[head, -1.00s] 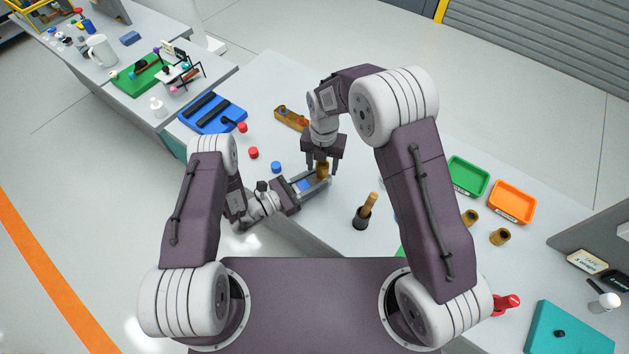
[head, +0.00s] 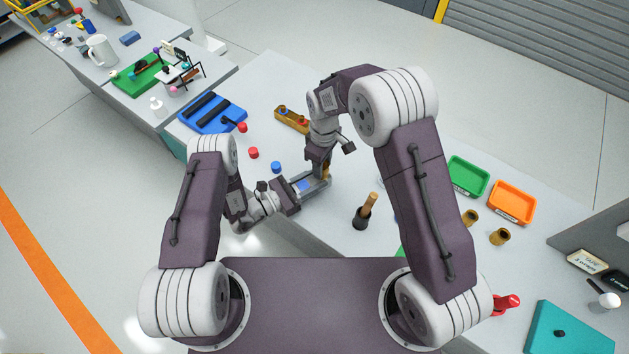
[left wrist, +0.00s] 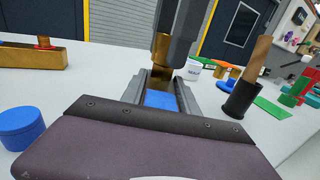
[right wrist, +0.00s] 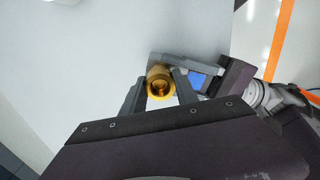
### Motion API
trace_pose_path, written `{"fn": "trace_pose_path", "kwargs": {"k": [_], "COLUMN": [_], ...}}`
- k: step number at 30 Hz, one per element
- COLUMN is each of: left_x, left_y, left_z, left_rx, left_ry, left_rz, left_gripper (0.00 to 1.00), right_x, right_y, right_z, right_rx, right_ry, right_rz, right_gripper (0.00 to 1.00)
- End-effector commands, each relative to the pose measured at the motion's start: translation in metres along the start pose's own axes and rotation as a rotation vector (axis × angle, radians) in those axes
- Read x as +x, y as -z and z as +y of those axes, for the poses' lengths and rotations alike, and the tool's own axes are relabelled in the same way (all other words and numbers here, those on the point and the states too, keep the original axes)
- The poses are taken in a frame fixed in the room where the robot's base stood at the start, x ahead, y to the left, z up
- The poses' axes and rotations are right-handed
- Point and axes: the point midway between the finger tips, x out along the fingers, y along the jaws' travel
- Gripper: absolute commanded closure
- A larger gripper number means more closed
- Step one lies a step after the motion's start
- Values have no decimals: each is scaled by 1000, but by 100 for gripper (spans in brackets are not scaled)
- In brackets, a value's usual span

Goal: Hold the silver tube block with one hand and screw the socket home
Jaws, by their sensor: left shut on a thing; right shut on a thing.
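My left gripper (head: 313,187) reaches in from the left, its long grey fingers shut on the tube block. A blue face (left wrist: 160,99) shows between these fingers; little of the block's silver can be told from them. The brass socket (right wrist: 160,82) stands upright at the far end of the left fingers, with its round open top facing the right wrist camera. My right gripper (right wrist: 158,92) points down from above, with its fingers on either side of the socket, shut on it. The socket also shows in the left wrist view (left wrist: 161,45). Its thread is hidden.
A dark cup with a wooden handle (head: 364,213) stands right of the grippers. Green (head: 468,176) and orange (head: 512,201) trays and brass pieces (head: 500,236) are at right.

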Motion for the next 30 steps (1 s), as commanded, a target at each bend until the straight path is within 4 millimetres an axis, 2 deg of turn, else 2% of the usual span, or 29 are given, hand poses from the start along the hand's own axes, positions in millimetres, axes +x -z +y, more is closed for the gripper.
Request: {"fn": "trace_pose_path", "kwargs": {"k": [3,21,24,26,30], "left_x": [0,0,0,0,0], "left_y": [0,0,0,0,0], "left_z": [0,0,0,0,0], "left_rx": [1,1,1,1,1], "left_ry": [-1,0,0,0,1], "left_rz": [-1,-1,-1,-1,-1], "left_gripper": [100,100,100,100,100], "right_x": [0,1,2,2,2], "right_y": [0,0,0,0,0], "right_z": [0,1,1,1,1], "right_rx": [381,2384,2641,2754,2772], "right_ry": [0,1,1,1,1], "right_rz": [0,1,1,1,1], "right_gripper": [100,100,100,100,100]}}
